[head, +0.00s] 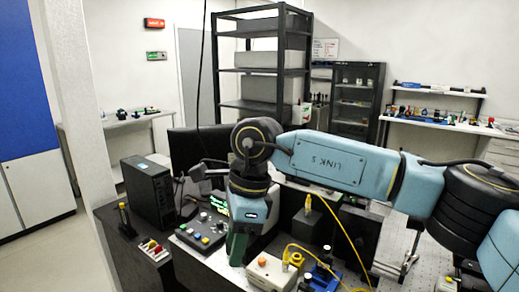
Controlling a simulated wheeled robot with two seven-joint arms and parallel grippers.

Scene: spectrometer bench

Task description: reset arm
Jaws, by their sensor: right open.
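My right arm comes in from the right across the bench. Its wrist bends down over the bench's middle, and my right gripper (238,249) points down at its end, beside a control box with knobs (200,235). The gripper is open; its fingertips are small and partly hidden, and I see nothing held between them. Whether it touches anything below, I cannot tell. My left gripper is not in view.
A black computer tower (148,192) and a dark monitor (197,158) stand behind and left of the wrist. The floor at left is clear.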

